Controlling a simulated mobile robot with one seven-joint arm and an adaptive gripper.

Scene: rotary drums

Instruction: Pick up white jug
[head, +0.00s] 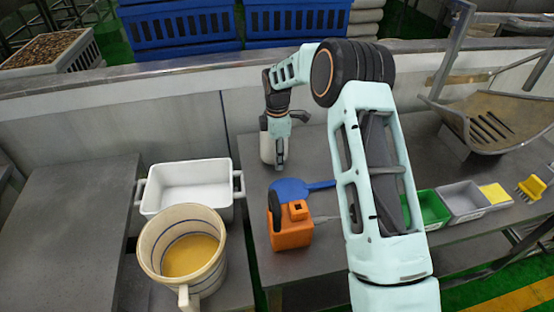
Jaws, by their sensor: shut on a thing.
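A white jug (267,150) stands or hangs at the back of the grey table, partly hidden behind my gripper. My gripper (280,152) points down at its right side and is shut on it. The fingertips and the exact place of the grip are too small to make out. I cannot tell whether the jug's base touches the table.
An orange container (291,232) and a blue paddle (290,189) lie nearer on the table. A cream pitcher (150,240) with yellow contents and a white tub (188,173) stand left. Green (432,209) and grey (466,202) bins line the right. A low wall runs behind.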

